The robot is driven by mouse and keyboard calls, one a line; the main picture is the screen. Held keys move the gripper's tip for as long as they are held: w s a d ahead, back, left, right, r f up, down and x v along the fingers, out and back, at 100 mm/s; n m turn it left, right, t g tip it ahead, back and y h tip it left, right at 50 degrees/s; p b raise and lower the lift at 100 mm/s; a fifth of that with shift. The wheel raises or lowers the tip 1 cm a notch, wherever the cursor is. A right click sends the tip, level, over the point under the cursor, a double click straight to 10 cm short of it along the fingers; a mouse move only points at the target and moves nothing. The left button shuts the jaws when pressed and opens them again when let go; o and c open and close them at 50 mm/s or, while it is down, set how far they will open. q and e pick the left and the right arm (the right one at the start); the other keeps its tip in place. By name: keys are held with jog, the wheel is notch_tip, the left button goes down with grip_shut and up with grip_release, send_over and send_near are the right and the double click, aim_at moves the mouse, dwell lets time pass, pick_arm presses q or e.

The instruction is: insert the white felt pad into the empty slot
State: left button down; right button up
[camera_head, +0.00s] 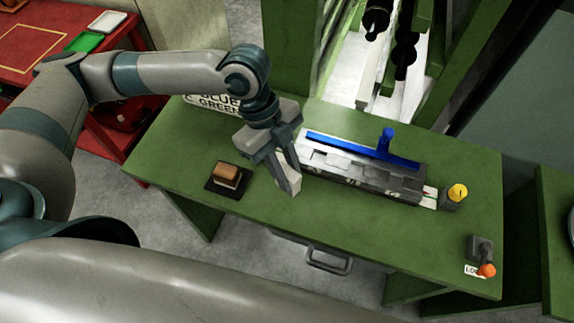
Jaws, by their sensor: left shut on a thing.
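My left gripper (284,172) is shut on a small pale block, which looks like the white felt pad (287,185). It holds the pad low over the green table, just left of a long grey fixture (372,178). The fixture has a row of recesses along its top and a blue bar (345,147) with a blue knob along its far side. I cannot make out which recess is the empty slot. The gripper fingers hide part of the pad, and I cannot tell if the pad touches anything. My right gripper is not in view.
A brown-topped block (228,173) sits on a dark pad left of the gripper. A yellow knob (458,192) stands at the fixture's right end; an orange-tipped lever (486,269) is at the table's right front. The green table (350,222) is clear in front of the fixture.

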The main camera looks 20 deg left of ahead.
pick_arm(q)
jog(key=s+d+r, duration=0.2)
jog(key=s+r, duration=0.2)
jog(key=s, duration=0.2)
jog(key=shift+s+d+r+p, duration=0.15)
jog(key=shift+s+d+p, duration=0.05)
jog(key=shift+s+p, duration=0.25)
jog(key=shift+w, duration=0.1)
